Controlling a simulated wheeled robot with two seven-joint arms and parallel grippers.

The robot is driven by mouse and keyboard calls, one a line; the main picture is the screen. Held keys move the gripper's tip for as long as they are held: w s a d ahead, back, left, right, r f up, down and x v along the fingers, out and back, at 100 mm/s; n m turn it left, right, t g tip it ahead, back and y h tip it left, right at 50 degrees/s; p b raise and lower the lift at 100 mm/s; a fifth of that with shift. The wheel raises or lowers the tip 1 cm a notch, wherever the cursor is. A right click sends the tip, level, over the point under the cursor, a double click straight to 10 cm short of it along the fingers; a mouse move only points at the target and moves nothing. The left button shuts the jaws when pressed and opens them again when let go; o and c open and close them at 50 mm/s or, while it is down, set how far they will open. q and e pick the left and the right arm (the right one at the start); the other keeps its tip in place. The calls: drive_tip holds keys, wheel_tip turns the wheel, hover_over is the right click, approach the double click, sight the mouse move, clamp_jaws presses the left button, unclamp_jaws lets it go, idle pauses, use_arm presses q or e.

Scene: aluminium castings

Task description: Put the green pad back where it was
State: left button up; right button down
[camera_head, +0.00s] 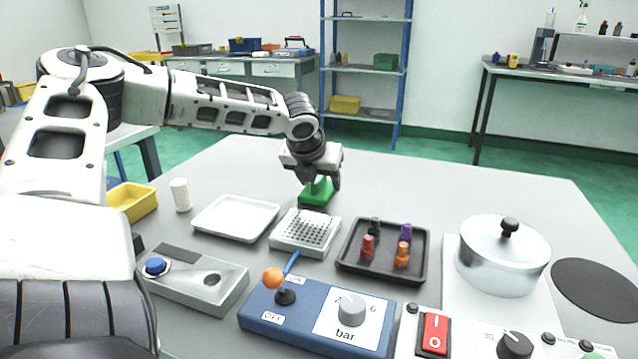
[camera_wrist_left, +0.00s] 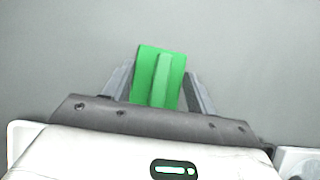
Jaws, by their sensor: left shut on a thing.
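The green pad (camera_head: 316,194) is at the far middle of the table, behind the white perforated block. My left gripper (camera_head: 318,182) points down over it and is shut on its raised grip. In the left wrist view the green pad (camera_wrist_left: 158,78) shows between the two fingers of my left gripper (camera_wrist_left: 160,92), with plain grey table around it. I cannot tell whether the pad touches the table or hangs just above it. My right gripper is not in view.
Near the pad are the white perforated block (camera_head: 327,246), an empty white tray (camera_head: 205,222) and a black tray (camera_head: 347,262) with several coloured pegs. A pot (camera_head: 500,262), a blue lever box (camera_head: 262,318) and a yellow bin (camera_head: 148,209) stand around. The table's far middle is clear.

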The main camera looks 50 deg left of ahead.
use_arm(q)
drive_tip(key=shift+f, duration=0.2)
drive_tip(key=o, duration=0.9)
drive_tip(key=shift+o, duration=0.8)
drive_tip(key=shift+r, duration=0.1)
